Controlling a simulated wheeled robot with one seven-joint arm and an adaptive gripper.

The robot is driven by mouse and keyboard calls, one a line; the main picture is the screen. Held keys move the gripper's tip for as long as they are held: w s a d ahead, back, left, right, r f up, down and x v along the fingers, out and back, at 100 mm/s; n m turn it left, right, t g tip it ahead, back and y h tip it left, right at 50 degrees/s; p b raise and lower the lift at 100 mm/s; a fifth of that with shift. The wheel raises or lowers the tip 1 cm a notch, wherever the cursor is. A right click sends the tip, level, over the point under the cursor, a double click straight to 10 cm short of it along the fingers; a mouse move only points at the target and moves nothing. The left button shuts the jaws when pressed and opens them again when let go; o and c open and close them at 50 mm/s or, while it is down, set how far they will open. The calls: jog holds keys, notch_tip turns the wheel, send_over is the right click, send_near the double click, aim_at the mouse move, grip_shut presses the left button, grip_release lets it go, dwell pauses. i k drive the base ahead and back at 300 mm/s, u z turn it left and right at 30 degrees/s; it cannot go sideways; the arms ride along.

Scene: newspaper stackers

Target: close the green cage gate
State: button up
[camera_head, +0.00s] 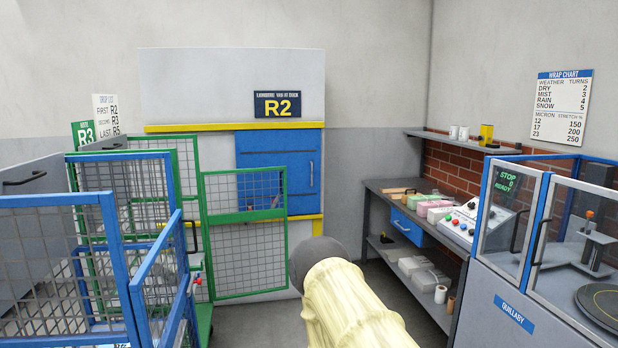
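The green cage gate (245,204) is a green-framed panel of wire mesh left of centre. It stands open, swung out to the right of the green cage (160,137), in front of the blue dock door (305,172). Its left edge is by the cage's right side. My arm, in a pale yellow sleeve, rises from the bottom centre and ends in a dark rounded part just right of the gate. I cannot tell from this view whether they touch. My gripper is not visible.
A blue-framed cage (108,240) stands at the front left, partly covering the green one. A grey workbench (385,186) and a glass-sided wrapping machine (540,230) line the right. Some floor (250,322) is clear below the gate.

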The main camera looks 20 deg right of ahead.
aim_at(264, 214)
jog(key=z, duration=0.9)
jog(key=i, duration=3.1)
jog(key=u, duration=0.7)
